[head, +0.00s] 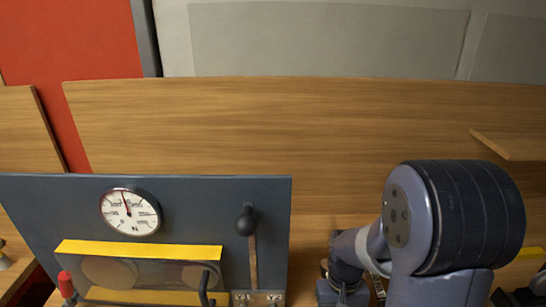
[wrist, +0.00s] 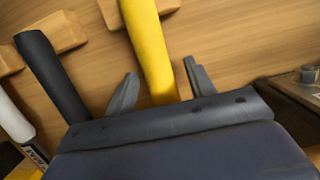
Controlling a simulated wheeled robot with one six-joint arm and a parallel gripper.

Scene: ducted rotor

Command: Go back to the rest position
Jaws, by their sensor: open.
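My gripper (wrist: 161,68) is open in the wrist view, its two dark fingers apart. A yellow bar (wrist: 146,38) shows between the fingers in the picture; I cannot tell how far beyond them it lies, and no grip on it shows. In the head view my arm stands at the right, and the gripper cannot be made out clearly there. The dark panel (head: 50,205) at the left carries a round dial (head: 131,212), a black-knobbed lever (head: 248,222) and a yellow-edged clear duct (head: 150,250).
In the wrist view, a black bar (wrist: 50,72) and a white bar (wrist: 14,118) lie left of the yellow one, near wooden blocks (wrist: 57,34). A dark box (wrist: 295,90) is at the right. A red handle (head: 66,284) is at the panel's lower left. A wooden board (head: 300,130) stands behind.

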